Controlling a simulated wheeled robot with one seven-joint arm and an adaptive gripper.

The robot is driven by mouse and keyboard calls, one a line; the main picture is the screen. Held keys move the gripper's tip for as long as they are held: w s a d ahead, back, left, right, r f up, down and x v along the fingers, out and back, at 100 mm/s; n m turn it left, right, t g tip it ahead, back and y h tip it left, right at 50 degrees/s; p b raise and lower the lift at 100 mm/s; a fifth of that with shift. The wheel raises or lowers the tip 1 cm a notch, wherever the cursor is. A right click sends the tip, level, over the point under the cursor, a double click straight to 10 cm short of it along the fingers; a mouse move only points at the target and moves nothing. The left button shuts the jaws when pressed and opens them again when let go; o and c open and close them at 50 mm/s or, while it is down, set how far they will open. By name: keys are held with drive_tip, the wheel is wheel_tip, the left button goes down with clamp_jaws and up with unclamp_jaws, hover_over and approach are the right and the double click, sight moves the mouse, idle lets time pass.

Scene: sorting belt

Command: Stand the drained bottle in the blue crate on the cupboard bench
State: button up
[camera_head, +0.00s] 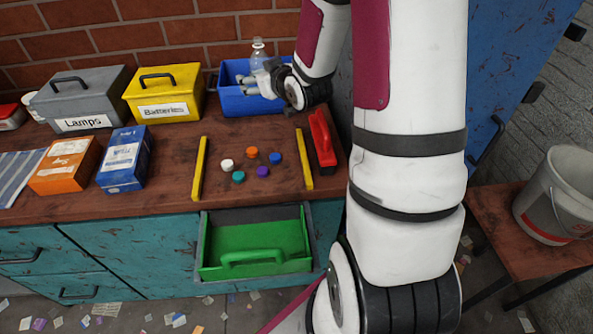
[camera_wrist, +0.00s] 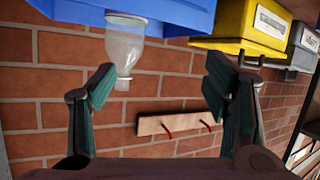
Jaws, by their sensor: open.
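A clear bottle (camera_head: 258,52) stands in the blue crate (camera_head: 228,101) at the back of the bench. Its upper part shows above the rim and its base is hidden. My gripper (camera_head: 250,84) is open at the crate, in front of the bottle, and hides part of the crate. The wrist view is upside down. There the bottle (camera_wrist: 124,48) hangs neck down from the blue crate (camera_wrist: 175,12), beside the left finger. The open fingers are apart with nothing gripped between them; I cannot tell whether one touches the bottle.
A yellow Batteries box (camera_head: 165,92) and a grey Lamps box (camera_head: 80,98) stand left of the crate.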

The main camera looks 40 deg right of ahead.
drive_tip(key=s+a+r+g, duration=0.35)
drive_tip(key=s+a, duration=0.25)
drive_tip(key=s, duration=0.2)
drive_tip(key=s+a+r+g, duration=0.35)
drive_tip(key=s+a, duration=0.25)
drive_tip(key=s, duration=0.2)
drive_tip(key=s+a+r+g+y, duration=0.1)
drive_tip(key=s+a, duration=0.3)
drive_tip(key=s, duration=0.6)
drive_tip(key=s+a+g+y, duration=0.1)
drive_tip(key=s+a+g, duration=0.2)
drive_tip(key=s, duration=0.8)
drive_tip(key=shift+a+r+n+g+y, duration=0.3)
drive_tip(key=shift+a+r+y, duration=0.1)
drive_tip(key=shift+a, duration=0.2)
drive_tip(key=shift+r, duration=0.1)
wheel_tip(320, 180, up, 10)
drive_tip(key=t+p, duration=0.2)
drive_tip(key=p, duration=0.7)
drive_tip(key=shift+d+r, duration=0.2)
